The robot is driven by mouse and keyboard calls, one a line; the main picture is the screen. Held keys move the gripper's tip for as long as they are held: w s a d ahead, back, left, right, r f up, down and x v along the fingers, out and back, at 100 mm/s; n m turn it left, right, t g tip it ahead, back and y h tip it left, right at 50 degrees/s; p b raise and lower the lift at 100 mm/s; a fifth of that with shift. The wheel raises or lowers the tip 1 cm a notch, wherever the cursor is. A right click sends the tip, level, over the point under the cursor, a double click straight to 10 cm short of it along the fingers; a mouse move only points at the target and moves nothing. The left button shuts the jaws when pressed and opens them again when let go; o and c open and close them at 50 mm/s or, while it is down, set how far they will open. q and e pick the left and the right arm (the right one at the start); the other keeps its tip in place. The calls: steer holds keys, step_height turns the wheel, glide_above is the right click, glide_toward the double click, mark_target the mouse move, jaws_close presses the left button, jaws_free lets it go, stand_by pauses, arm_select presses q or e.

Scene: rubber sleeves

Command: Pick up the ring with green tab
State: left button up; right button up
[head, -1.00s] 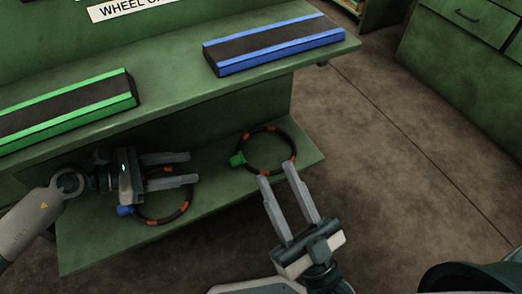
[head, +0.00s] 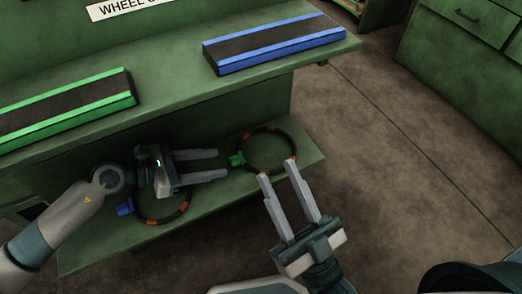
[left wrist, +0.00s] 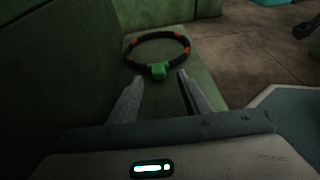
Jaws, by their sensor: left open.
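The ring with green tab (head: 268,171) is black with orange bands and lies flat on the lower green shelf. Its green tab (head: 237,159) is on its left side. My left gripper (head: 222,165) is open and empty, just left of the green tab, its fingers aimed at it. In the left wrist view the ring (left wrist: 157,35) lies beyond the open fingers, with its green tab (left wrist: 158,72) between and just past the tips. My right gripper (head: 278,170) is open and empty, its fingertips close to the ring's lower edge in the head view.
A similar ring with a blue tab (head: 125,208) lies on the lower shelf (head: 90,252), partly hidden by my left gripper. The upper bench overhangs the shelf and bears a green-edged pad (head: 70,105) and a blue-edged pad (head: 270,45). Open floor lies to the right.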

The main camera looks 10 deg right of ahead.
mark_target(227, 166)
arm_select(q)
steer(key=x, duration=0.3)
steer(key=shift+w+d, duration=0.1)
steer(key=shift+w, duration=0.1)
steer(key=shift+w+d+f, duration=0.1)
steer(key=shift+d+f, duration=0.1)
steer(key=shift+d, duration=0.1)
steer(key=shift+d+f, duration=0.1)
steer(key=shift+d, duration=0.15)
arm_select(e)
steer(key=shift+w+d+r+t+h, duration=0.15)
steer(key=shift+d+r+t, duration=0.15)
steer(key=shift+r, duration=0.1)
steer(key=shift+w+d+r+t+h, duration=0.1)
steer(key=shift+d+r+t+h, duration=0.05)
steer(key=shift+r+t, duration=0.2)
arm_select(q)
steer(key=shift+c, duration=0.4)
arm_select(e)
steer(key=shift+s+f+g, duration=0.1)
steer(key=shift+g, duration=0.15)
arm_select(q)
jaws_close()
arm_select(e)
steer(key=shift+a+f, duration=0.1)
